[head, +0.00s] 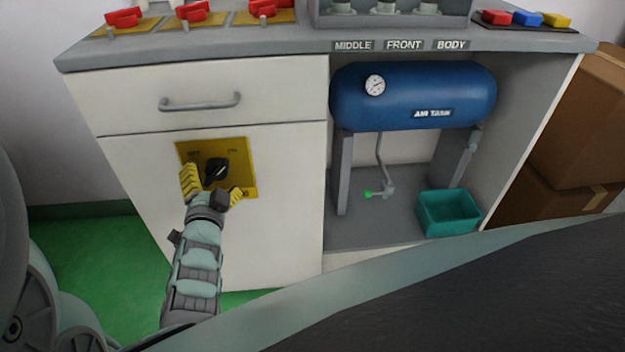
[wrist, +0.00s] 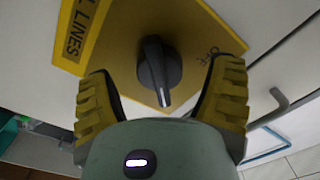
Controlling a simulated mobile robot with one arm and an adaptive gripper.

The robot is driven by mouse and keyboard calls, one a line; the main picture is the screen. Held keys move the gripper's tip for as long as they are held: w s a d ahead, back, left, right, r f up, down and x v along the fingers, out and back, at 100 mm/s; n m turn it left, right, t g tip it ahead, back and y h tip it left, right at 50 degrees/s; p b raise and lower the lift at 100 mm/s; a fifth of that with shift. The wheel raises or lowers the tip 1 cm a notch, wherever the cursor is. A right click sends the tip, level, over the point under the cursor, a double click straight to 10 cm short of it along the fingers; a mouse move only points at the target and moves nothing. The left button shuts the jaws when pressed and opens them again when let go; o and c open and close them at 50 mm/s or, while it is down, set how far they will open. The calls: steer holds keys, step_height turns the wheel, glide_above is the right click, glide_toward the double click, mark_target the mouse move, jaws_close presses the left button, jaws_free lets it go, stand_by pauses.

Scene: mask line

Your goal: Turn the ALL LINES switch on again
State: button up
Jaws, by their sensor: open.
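The ALL LINES switch is a black rotary knob (head: 215,169) on a yellow plate (head: 246,178) on the white cabinet front, below the drawer. In the wrist view the knob (wrist: 158,66) shows a white mark at its lower end, with OFF printed to its right and ALL LINES on a yellow strip (wrist: 80,30) at upper left. The head view's plate labels are too small to read surely. My gripper (head: 214,188) is open, its yellow ribbed fingers on either side of the knob. In the wrist view both fingers (wrist: 163,80) stand apart from it with visible gaps.
A grey drawer handle (head: 200,103) juts out above the plate. To the right, an open bay holds a blue air tank (head: 413,95), a green-ended valve (head: 370,194) and a teal bin (head: 448,212). Red-handled switches (head: 193,12) sit on the countertop (head: 250,48). Cardboard boxes stand far right.

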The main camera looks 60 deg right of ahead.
steer(key=v, duration=1)
steer(key=shift+f, duration=0.1)
